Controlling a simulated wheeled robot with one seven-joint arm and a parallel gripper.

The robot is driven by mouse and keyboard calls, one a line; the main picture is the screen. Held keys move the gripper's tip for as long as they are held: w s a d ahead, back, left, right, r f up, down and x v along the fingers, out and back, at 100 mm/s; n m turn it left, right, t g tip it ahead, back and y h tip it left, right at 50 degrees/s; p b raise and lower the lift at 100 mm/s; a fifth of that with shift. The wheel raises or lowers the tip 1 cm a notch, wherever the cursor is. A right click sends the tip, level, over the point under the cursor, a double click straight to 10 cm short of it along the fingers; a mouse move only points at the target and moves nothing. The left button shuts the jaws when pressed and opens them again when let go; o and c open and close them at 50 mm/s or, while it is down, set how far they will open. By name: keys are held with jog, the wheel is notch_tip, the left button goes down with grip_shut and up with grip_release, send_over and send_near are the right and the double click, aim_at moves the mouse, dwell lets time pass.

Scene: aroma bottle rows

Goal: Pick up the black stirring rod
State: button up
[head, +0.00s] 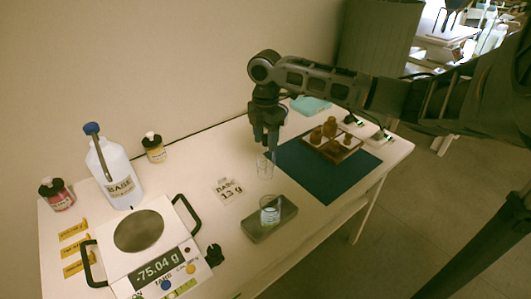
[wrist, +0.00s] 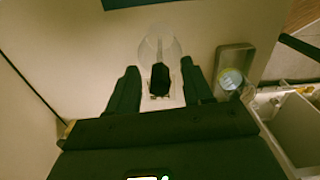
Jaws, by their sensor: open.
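My gripper (head: 268,143) is above the table over a clear glass (head: 265,167), fingers pointing down. In the wrist view my gripper (wrist: 159,66) is open, with one finger on each side of a black handle (wrist: 160,80), which looks like the end of the stirring rod. A thin pale shaft runs from it into the clear glass (wrist: 158,40). Gaps show between the handle and both fingers. In the head view the fingers hide the handle.
A grey tray (head: 252,232) with a second beaker (head: 270,208) stands in front. A scale (head: 178,212) and a white bottle (head: 118,180) are at left. A wooden tray (head: 345,154) of brown bottles sits on a blue mat (head: 330,188) at right.

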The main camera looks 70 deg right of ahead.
grip_shut()
dwell(0.4)
notch_tip(320, 180, up, 10)
jog(key=shift+r+b, duration=0.1)
jog(key=shift+b, duration=0.3)
dwell(0.4)
